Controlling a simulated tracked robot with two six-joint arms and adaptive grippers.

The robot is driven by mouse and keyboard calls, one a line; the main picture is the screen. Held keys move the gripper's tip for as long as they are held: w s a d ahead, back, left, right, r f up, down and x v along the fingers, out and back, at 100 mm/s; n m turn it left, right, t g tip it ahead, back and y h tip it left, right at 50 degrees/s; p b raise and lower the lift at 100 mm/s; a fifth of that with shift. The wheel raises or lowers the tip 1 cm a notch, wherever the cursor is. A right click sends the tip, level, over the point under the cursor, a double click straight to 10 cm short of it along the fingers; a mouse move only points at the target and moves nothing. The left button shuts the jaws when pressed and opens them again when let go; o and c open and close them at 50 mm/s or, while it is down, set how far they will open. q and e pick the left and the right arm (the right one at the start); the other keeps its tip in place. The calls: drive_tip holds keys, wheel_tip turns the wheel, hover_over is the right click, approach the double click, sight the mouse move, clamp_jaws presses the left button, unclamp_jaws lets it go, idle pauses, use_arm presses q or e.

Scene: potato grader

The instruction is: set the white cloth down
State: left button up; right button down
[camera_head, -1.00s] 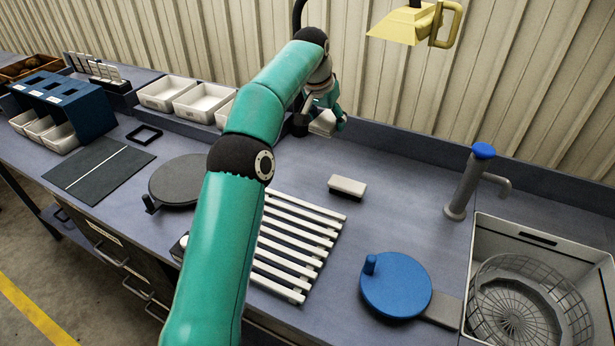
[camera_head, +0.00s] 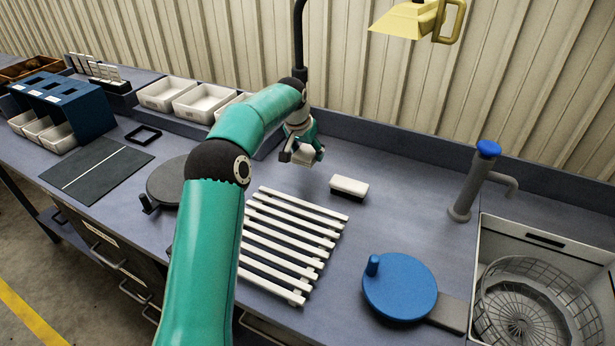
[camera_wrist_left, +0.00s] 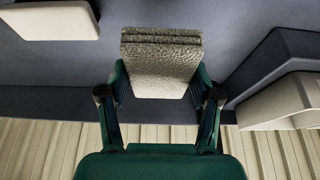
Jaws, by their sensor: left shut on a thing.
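The white cloth (camera_wrist_left: 160,70) is a folded, textured pad between the two fingers of my left gripper (camera_wrist_left: 160,95) in the left wrist view. The gripper is shut on it. In the head view my left gripper (camera_head: 306,152) hangs over the bench behind the slatted rack, with the cloth (camera_head: 303,157) showing as a small pale patch below it. The cloth appears above the bench top, though the exact gap is hard to tell. My right gripper is not in view.
A white-topped brush or block (camera_head: 349,187) lies right of the gripper. A white slatted rack (camera_head: 290,245) is in front. White bins (camera_head: 205,102) stand on a ledge to the left. A blue round lid (camera_head: 400,287), tap (camera_head: 470,180) and sink (camera_head: 540,240) are at right.

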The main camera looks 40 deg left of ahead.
sight(309, 177)
use_arm(q)
wheel_tip(309, 177, down, 8)
drive_tip(key=shift+p, duration=0.35)
drive_tip(key=shift+f, duration=0.15)
drive_tip(key=o, duration=1.1)
drive_tip(key=shift+r, duration=0.25)
drive_tip(key=b+v, duration=0.2)
drive_tip(key=v, duration=0.9)
drive_tip(key=shift+s+d+r, duration=0.1)
drive_tip(key=shift+s+r, duration=0.15)
drive_tip(key=shift+r, duration=0.1)
